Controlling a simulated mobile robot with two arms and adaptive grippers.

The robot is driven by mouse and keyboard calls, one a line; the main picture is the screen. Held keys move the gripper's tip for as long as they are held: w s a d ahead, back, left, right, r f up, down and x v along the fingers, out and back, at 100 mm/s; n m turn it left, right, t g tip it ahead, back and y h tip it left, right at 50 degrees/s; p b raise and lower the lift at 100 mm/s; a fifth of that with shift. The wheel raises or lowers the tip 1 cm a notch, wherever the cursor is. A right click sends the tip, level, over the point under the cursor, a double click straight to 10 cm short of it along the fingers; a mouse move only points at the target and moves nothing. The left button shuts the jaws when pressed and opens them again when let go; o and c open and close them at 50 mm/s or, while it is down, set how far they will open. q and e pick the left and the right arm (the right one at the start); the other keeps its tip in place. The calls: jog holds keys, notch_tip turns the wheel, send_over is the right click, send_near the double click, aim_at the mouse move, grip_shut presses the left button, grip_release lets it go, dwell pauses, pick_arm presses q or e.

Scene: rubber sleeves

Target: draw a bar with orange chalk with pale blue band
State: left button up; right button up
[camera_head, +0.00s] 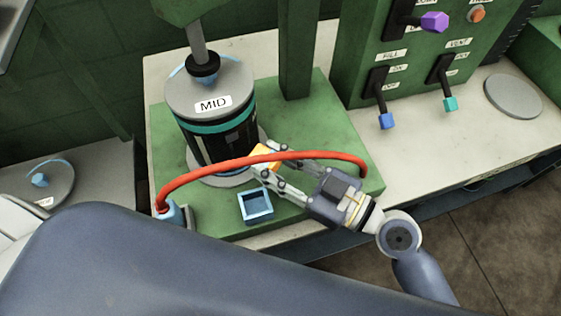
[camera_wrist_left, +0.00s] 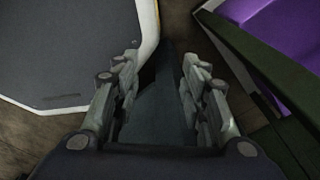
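In the head view, an orange piece (camera_head: 264,154), which looks like the orange chalk, sits between the fingertips of my right gripper (camera_head: 266,160). The gripper appears shut on it; a pale blue band cannot be made out. The chalk is close to the front right side of a dark cylinder (camera_head: 226,143) with a teal band and a "MID" label; whether they touch is unclear. My left gripper (camera_wrist_left: 160,95) shows only in the left wrist view, with its fingers apart and nothing between them.
A red hose (camera_head: 250,161) arches across the right gripper and cylinder. A pale blue open square holder (camera_head: 256,218) sits on the green base (camera_head: 330,120). A green panel (camera_head: 425,65) with levers stands at the right. A purple-sided bin (camera_wrist_left: 285,35) is near my left gripper.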

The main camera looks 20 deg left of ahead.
pick_arm(q)
jog(key=shift+d, duration=0.15)
jog(key=shift+d, duration=0.5)
jog(key=shift+a, duration=0.3)
pick_arm(e)
jog(key=shift+x, duration=1)
